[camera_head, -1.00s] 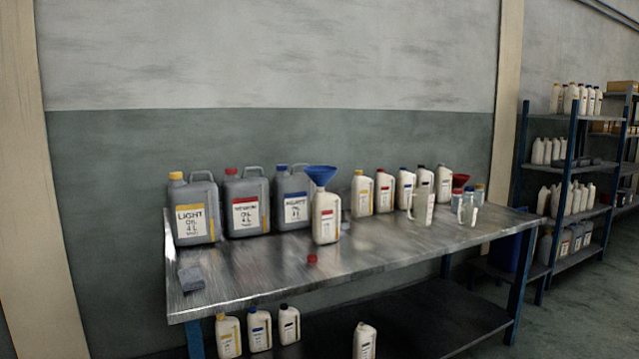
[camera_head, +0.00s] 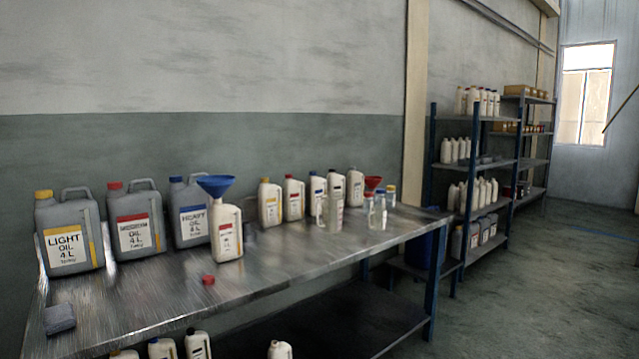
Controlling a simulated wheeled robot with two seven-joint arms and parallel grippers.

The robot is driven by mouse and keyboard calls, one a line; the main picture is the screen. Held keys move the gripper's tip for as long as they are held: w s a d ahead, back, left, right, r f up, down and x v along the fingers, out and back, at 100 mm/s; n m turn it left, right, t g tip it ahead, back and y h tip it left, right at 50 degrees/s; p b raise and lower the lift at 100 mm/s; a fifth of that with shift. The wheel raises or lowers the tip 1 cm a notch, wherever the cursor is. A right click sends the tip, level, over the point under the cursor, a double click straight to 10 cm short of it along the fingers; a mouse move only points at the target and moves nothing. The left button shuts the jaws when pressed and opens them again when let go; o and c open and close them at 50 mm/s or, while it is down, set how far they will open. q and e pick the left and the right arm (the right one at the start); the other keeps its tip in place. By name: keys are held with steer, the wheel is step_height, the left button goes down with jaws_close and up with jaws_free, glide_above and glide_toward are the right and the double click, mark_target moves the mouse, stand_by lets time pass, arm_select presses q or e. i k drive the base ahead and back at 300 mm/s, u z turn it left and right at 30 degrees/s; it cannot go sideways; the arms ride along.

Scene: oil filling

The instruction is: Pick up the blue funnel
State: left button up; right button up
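The blue funnel (camera_head: 216,184) sits upright in the mouth of a small white bottle (camera_head: 227,234) with a red-marked label. This bottle stands on the metal workbench (camera_head: 285,262), in front of the grey heavy oil can (camera_head: 188,212). The funnel's wide cone is visible; its spout is hidden in the bottle. A red cap (camera_head: 208,280) lies on the bench in front of the bottle. Neither of my grippers is in view.
Grey cans of light oil (camera_head: 70,235) and another oil (camera_head: 136,220) stand at the left. Several white bottles, clear jugs (camera_head: 377,212) and a red funnel (camera_head: 373,182) stand farther right. A grey block (camera_head: 60,319) lies at the front left. Shelves (camera_head: 475,180) stand beyond; floor at right is clear.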

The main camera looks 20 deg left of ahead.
mark_target(216, 186)
steer(key=z, duration=0.3)
steer(key=i, duration=1.4)
steer(key=u, duration=0.15)
